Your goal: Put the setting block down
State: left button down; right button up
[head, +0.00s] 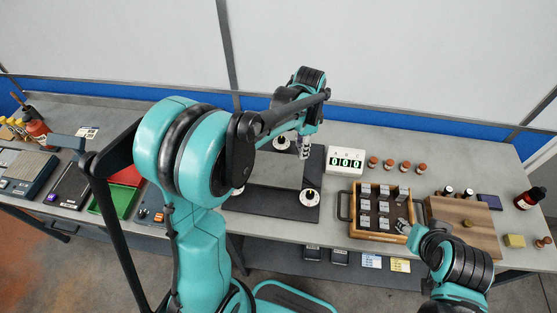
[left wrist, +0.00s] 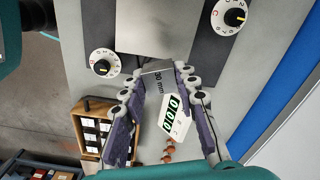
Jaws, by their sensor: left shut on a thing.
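The setting block (left wrist: 158,68) is a grey metal block marked "30 mm". In the left wrist view it sits between the two fingertips of my left gripper (left wrist: 160,74), which is shut on it. In the head view my left gripper (head: 304,146) is over the back right part of the dark plate (head: 262,203) with dials, left of the white counter; the block is hard to make out there. I cannot tell whether the block touches anything beneath. My right gripper (head: 405,228) is by the front right corner of the wooden tray, small and unclear.
The wooden tray (head: 380,237) holds several grey blocks. The white counter (head: 346,161) reads 000. Dials (head: 309,197) stand at the plate's corners around a grey square. Small brown-capped bottles (head: 389,164) stand behind the tray. A wooden board (head: 470,232) lies right of it.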

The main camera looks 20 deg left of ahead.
pick_arm(q)
jog(key=b, duration=0.2)
send_over(276, 169)
notch_tip(276, 169, down, 5)
jog(key=shift+f, duration=0.1)
jog(key=shift+w+f+b, duration=0.1)
jog(key=shift+f+b, duration=0.25)
jog(key=shift+f, duration=1.55)
jog(key=shift+f, duration=0.15)
jog(key=c, duration=1.2)
grip_release()
jog(key=shift+o, duration=0.2)
